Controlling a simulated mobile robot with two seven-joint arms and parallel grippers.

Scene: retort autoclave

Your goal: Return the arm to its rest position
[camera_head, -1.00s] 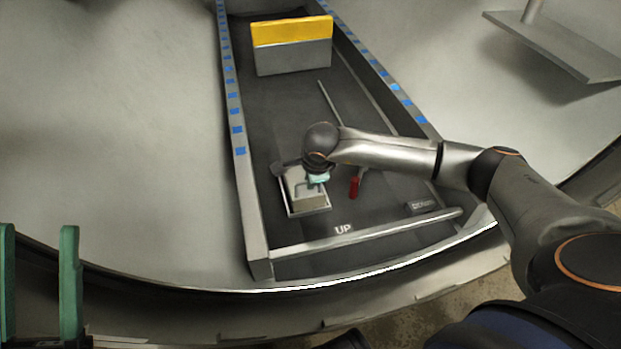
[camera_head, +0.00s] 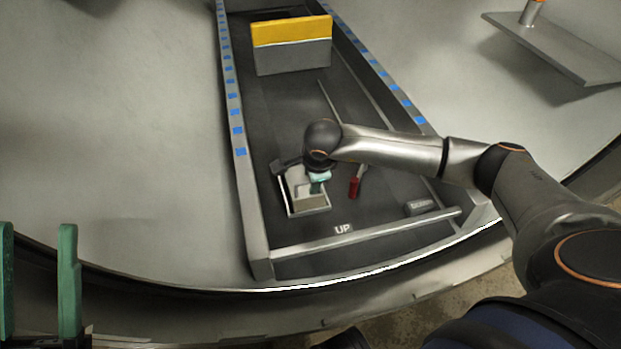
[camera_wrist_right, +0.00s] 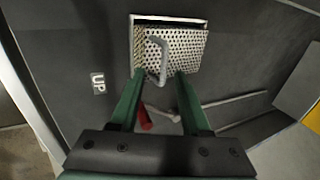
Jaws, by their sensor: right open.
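My right gripper (camera_head: 318,182) hangs over a small metal box (camera_head: 308,205) on the dark floor of the long tray, and my arm hides part of the box. In the right wrist view, the right gripper (camera_wrist_right: 157,95) is open with nothing between its fingertips. A perforated metal piece with a bent handle (camera_wrist_right: 160,58) sits in the box, just ahead of the fingers. The handle seems to be clear of the fingers, but the exact gap is hard to tell. My left gripper (camera_head: 37,230) is open and empty at the lower left.
A red-handled tool (camera_head: 355,186) lies just right of the box. A yellow-topped grey block (camera_head: 292,45) stands at the tray's far end. Raised tray rails (camera_head: 240,140) and a front bar (camera_head: 370,235) surround the work area. A metal plate (camera_head: 555,45) projects at upper right.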

